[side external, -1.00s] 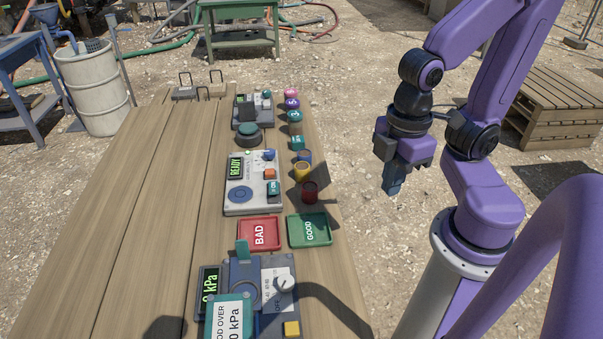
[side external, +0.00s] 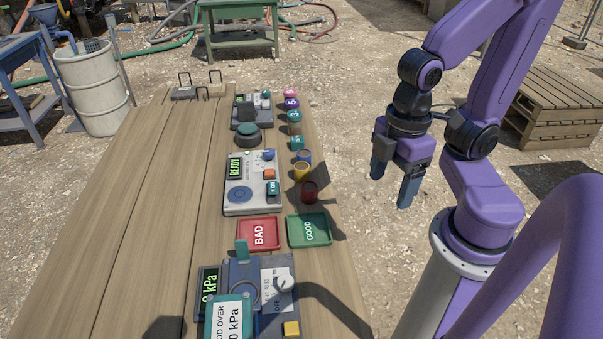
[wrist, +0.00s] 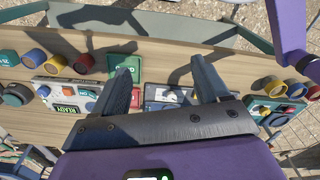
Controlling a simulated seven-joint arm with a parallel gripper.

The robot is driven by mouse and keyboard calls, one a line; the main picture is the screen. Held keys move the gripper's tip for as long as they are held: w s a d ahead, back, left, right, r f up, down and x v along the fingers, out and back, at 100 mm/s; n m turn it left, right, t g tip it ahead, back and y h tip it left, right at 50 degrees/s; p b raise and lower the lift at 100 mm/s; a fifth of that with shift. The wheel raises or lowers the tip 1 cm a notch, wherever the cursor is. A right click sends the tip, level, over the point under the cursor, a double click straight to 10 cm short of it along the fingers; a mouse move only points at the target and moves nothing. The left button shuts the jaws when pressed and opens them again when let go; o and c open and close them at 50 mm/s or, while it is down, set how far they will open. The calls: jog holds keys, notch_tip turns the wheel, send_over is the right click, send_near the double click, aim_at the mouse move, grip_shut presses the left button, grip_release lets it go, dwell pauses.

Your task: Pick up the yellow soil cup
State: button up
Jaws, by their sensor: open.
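The yellow soil cup (side external: 301,171) stands upright near the right edge of the wooden table, between a blue cup (side external: 304,157) and a red cup (side external: 309,191). In the wrist view the yellow cup (wrist: 57,64) is at the upper left, beside the red cup (wrist: 84,64). My gripper (side external: 391,190) is open and empty, to the right of the table and apart from the cup. In the wrist view its two fingers (wrist: 160,75) are spread, with the cup outside them to the left.
A red BAD tray (side external: 259,234) and a green GOOD tray (side external: 309,230) lie nearer the camera than the cups. A READY panel (side external: 252,184) sits left of the cups. A kPa device (side external: 262,295) is at the front. The table's left half is clear.

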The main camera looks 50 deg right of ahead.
jog(key=w+n+t+h, duration=0.15)
jog(key=w+n, duration=0.35)
jog(key=w, duration=0.9)
jog(key=n+h, duration=0.3)
jog(key=n, duration=0.1)
send_near(302, 167)
jog(key=x, duration=0.3)
jog(key=shift+w+d+f, duration=0.1)
jog(key=shift+w+f, duration=0.05)
jog(key=shift+f, duration=0.15)
jog(key=shift+x, duration=3.05)
jog(key=c, duration=1.1)
jog(key=shift+r, duration=0.15)
